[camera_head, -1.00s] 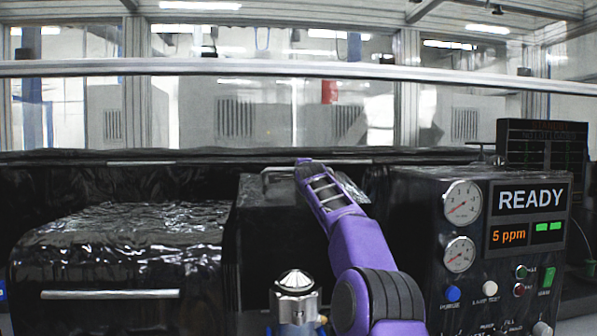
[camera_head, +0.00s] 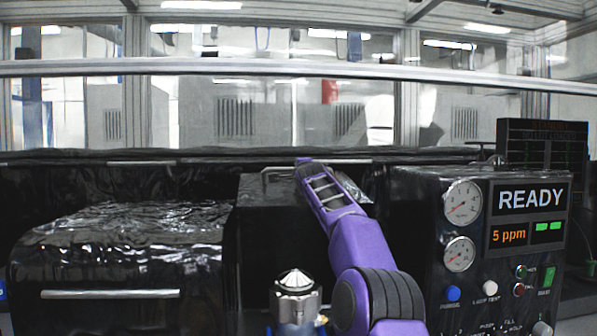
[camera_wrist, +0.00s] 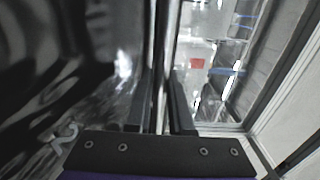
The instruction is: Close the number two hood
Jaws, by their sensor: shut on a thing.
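My gripper (camera_wrist: 161,118) has its two dark fingers on either side of a thin upright-looking bar (camera_wrist: 161,60) in the wrist view and is shut on it. A glossy black panel fills the left of that view. In the head view, my purple arm reaches up to the long black edge at the back, and its fingertips are hidden there. A slim metal handle (camera_head: 350,161) shows on that edge beside the arm's end. A similar handle (camera_head: 141,163) is farther left.
A control cabinet (camera_head: 430,200) with gauges and a READY display stands right of my arm. A black covered box (camera_head: 130,235) with a front handle is at left. A silver-topped vessel (camera_head: 297,285) stands low in the middle. Glass panes lie behind.

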